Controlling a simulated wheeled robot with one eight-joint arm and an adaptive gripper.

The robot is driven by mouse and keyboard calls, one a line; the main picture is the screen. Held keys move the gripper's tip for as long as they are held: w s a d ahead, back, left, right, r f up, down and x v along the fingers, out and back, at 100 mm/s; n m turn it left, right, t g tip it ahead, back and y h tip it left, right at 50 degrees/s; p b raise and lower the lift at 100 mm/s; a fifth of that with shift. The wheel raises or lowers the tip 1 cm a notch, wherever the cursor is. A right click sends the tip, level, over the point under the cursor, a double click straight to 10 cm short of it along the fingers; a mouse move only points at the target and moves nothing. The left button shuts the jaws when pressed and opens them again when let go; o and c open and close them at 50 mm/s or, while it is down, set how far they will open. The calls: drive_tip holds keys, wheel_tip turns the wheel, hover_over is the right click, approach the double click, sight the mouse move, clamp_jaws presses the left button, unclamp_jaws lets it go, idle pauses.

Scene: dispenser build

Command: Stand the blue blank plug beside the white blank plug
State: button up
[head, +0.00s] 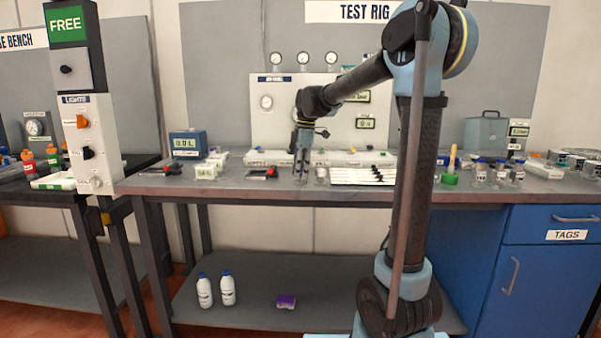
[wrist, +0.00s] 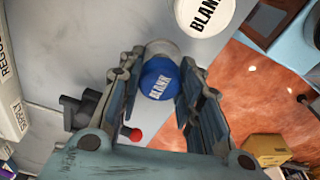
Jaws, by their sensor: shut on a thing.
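The blue blank plug (wrist: 159,79), with "BLANK" on its round top, is between the fingers of my gripper (wrist: 158,88) in the wrist view. My gripper is shut on it. The white blank plug (wrist: 204,14) is close by at the top of the wrist view, with a small gap between the two. In the head view my gripper (head: 301,172) is low over the test rig bench, and the white plug (head: 321,175) is just right of it. The blue plug is too small to make out there. I cannot tell if its base touches the bench.
The bench top (head: 230,186) has a black and red tool (head: 263,173) left of my gripper and a white tray (head: 362,176) with black items to the right. A long white panel (head: 345,157) lies behind. The bench's front edge is near.

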drive_tip(key=o, duration=1.1)
drive_tip(key=shift+f, duration=0.1)
wheel_tip(320, 180, up, 12)
drive_tip(key=d, duration=0.2)
drive_tip(key=s+d+f+m+t, duration=0.1)
drive_tip(key=s+d+f+m, duration=0.45)
drive_tip(key=s, duration=0.25)
drive_tip(key=s+d+f+m, duration=0.4)
drive_tip(key=s+d+f, duration=0.2)
drive_tip(key=s+d, duration=0.15)
drive_tip(key=s+d+f+m, duration=0.2)
drive_tip(key=s+f+m, duration=0.1)
drive_tip(key=s+f, duration=0.2)
drive_tip(key=s+d+f+m+t+h, duration=0.1)
drive_tip(key=s+d+f+m, duration=0.1)
drive_tip(key=s+f, duration=0.4)
drive_tip(key=s+d+f+m, duration=0.2)
drive_tip(key=s+f+m, duration=0.3)
drive_tip(key=f, duration=0.3)
drive_tip(key=shift+s+d+f, duration=0.15)
drive_tip(key=shift+d+f, duration=0.05)
drive_tip(key=shift+d, duration=0.1)
